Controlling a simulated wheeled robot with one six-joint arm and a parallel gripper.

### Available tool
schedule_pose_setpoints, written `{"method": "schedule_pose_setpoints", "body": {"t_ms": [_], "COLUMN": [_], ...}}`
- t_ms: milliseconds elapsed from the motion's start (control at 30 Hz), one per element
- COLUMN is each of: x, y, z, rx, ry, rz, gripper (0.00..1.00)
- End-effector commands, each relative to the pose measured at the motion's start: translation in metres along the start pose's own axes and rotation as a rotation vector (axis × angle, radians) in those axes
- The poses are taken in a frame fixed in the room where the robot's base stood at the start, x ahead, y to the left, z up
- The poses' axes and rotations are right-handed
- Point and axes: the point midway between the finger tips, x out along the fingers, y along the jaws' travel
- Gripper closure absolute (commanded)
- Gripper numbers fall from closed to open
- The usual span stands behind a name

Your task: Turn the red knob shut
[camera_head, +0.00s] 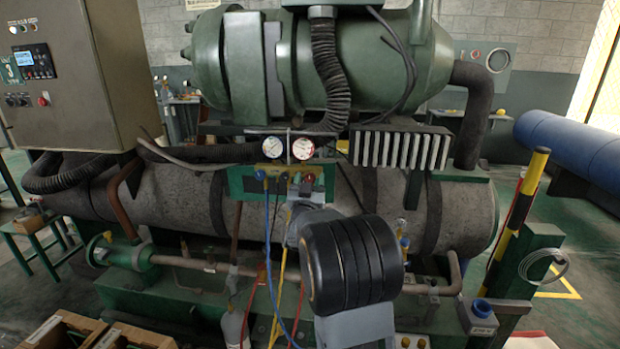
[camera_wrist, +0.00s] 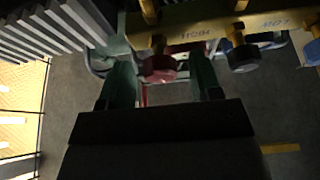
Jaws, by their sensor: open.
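The red knob (camera_wrist: 160,69) sits under the yellow manifold bar (camera_wrist: 215,28) in the wrist view, by upside-down lettering. My gripper (camera_wrist: 163,78) is open, with one green finger to each side of the red knob in the picture. Gaps show between the knob and both fingers, and nothing is held. I cannot tell whether the fingertips reach as far as the knob. In the head view the red knob (camera_head: 308,179) shows small at the manifold's right, below the red-marked gauge (camera_head: 303,148). My wrist hides most of the gripper there.
In the head view a blue-marked gauge (camera_head: 272,144) is beside the red-marked one. Blue and yellow hoses (camera_head: 281,270) hang below. A finned block (camera_head: 400,148) stands close on the right.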

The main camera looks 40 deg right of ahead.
Motion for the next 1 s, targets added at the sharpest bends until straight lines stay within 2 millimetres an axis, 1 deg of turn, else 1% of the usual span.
{"method": "schedule_pose_setpoints", "body": {"t_ms": [133,467,900,1000], "x": [0.0079,0.0098,0.0096,0.0096], "y": [-0.0001,-0.0002,-0.0002,-0.0002], "z": [-0.0001,0.0001,0.0,0.0], "rx": [0.0,0.0,0.0,0.0], "ry": [-0.001,-0.001,0.0,0.0], "rz": [-0.001,-0.001,-0.001,-0.001], "gripper": [0.41,0.41,0.82,0.91]}}
